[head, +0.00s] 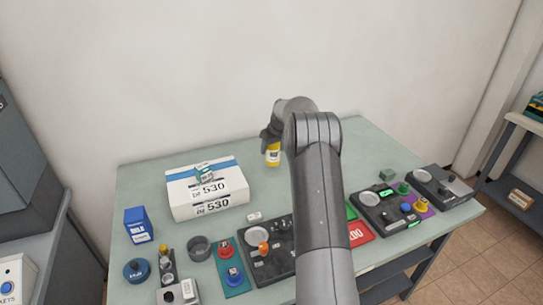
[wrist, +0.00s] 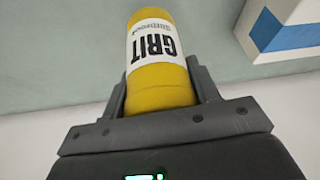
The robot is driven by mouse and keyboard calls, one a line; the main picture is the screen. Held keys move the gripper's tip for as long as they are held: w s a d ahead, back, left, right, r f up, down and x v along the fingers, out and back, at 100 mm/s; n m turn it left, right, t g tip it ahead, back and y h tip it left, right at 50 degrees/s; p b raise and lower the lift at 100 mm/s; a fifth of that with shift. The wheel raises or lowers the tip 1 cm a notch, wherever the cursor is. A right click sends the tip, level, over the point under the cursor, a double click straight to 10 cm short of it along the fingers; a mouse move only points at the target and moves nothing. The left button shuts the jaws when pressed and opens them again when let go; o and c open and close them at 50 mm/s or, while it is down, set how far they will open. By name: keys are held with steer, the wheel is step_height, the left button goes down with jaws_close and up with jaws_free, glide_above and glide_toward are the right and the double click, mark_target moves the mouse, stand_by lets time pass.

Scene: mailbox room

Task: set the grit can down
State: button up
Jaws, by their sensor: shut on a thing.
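The grit can (wrist: 158,85) is yellow with a white label that reads GRIT. In the wrist view it sits between the two fingers of my gripper (wrist: 160,88), which is shut on it. In the head view the yellow can (head: 273,153) shows at the back of the green table (head: 330,150), just left of my arm. My gripper (head: 270,135) is above it there, partly hidden by my arm. Whether the can's base touches the table top, I cannot tell.
A white box (head: 190,208) with a blue stripe and 530 labels lies left of the can. A blue carton (head: 138,225), a grey cup (head: 199,248) and several control boxes (head: 270,270) fill the front. The back of the table around the can is clear.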

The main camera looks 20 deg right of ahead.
mark_target(271, 155)
steer(key=shift+f, duration=1.95)
steer(key=shift+f, duration=0.1)
steer(key=o, duration=1.3)
steer(key=shift+f, duration=0.1)
